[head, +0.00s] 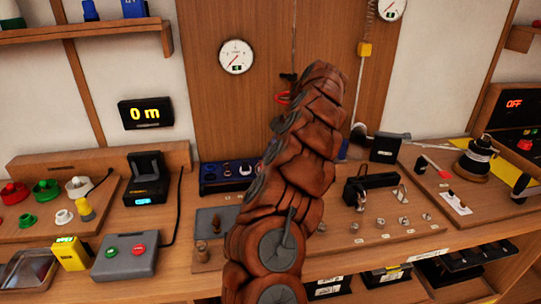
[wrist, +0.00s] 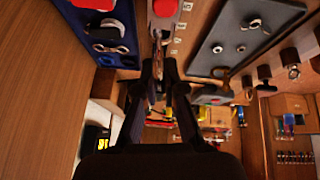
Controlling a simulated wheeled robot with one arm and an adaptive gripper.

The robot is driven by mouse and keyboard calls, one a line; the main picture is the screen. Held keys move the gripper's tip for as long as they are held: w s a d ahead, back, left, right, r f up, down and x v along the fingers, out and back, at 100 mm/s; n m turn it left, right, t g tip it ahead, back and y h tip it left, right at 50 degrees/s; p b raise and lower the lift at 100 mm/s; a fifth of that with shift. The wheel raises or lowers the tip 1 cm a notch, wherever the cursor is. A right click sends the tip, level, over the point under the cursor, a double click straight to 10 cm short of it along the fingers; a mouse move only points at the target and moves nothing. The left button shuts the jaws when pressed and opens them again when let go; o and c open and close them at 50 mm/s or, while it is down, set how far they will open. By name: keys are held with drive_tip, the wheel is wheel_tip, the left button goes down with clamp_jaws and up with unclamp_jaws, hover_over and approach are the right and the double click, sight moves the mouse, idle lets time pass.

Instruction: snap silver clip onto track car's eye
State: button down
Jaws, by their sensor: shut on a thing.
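In the wrist view my gripper (wrist: 158,68) has its two dark fingers closed around a small metallic piece, which looks like the silver clip (wrist: 157,48). Part of the clip is hidden between the fingers. Just beyond it is a pale grey part with a red top (wrist: 165,8); I cannot tell whether the clip touches it.
A blue tray (head: 205,188) with clips stands on the bench left of my arm. A black device (head: 370,181) and several small metal pieces lie to the right. A spool (head: 476,158) stands at far right.

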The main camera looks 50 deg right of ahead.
idle(0.3)
drive_tip(key=c, duration=1.2)
unclamp_jaws()
drive_tip(key=shift+s+d+r, duration=0.2)
drive_tip(key=shift+d+r, duration=0.1)
drive_tip(key=shift+r, duration=0.1)
drive_tip(key=v, duration=0.6)
drive_tip(key=shift+r, duration=0.2)
idle(0.5)
